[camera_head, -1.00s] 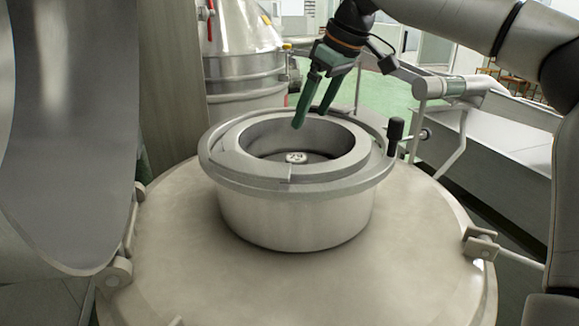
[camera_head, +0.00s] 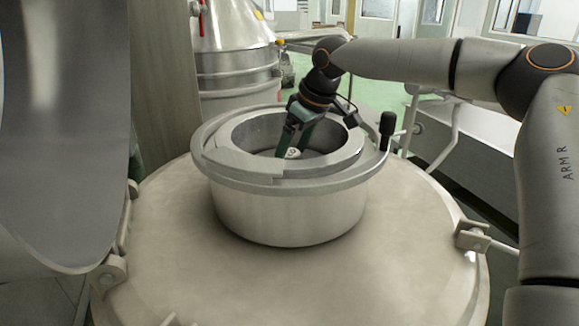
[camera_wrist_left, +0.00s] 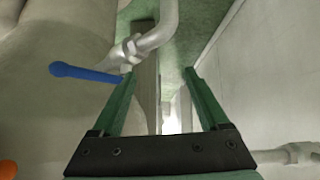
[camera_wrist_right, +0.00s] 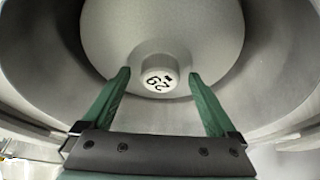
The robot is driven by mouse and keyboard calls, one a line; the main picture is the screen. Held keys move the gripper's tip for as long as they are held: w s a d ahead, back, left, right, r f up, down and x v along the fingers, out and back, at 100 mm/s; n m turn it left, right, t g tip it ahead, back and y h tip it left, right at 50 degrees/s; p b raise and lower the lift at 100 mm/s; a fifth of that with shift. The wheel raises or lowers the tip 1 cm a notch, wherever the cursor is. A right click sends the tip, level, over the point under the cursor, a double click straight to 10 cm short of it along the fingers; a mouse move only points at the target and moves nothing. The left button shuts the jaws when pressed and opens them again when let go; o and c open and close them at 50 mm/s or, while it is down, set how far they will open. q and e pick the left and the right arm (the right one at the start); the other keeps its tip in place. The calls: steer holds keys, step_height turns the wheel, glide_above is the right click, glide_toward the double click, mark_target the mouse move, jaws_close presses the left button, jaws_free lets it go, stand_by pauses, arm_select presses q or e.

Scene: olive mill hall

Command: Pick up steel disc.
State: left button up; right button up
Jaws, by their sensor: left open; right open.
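The steel disc (camera_wrist_right: 160,80) is a small pale round piece with a dark number on its top. It lies at the bottom inside the round metal collar (camera_head: 290,215) on top of the vessel. In the head view the disc (camera_head: 292,153) shows between the fingers. My right gripper (camera_head: 291,150) reaches down into the collar's opening, fingers apart and empty. In the right wrist view its fingertips (camera_wrist_right: 159,75) are on either side of the disc's image; I cannot tell whether they touch it. My left gripper (camera_wrist_left: 160,72) is open and empty, seen only in its own wrist view.
The collar's wall surrounds my right gripper closely. A black knob (camera_head: 387,125) stands on the collar's right side. A large raised metal lid (camera_head: 65,130) is at the left. Near my left gripper are a pipe (camera_wrist_left: 158,35) and a blue handle (camera_wrist_left: 85,73).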

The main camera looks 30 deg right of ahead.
jaws_close()
stand_by(0.7)
steer(key=shift+r, duration=0.15)
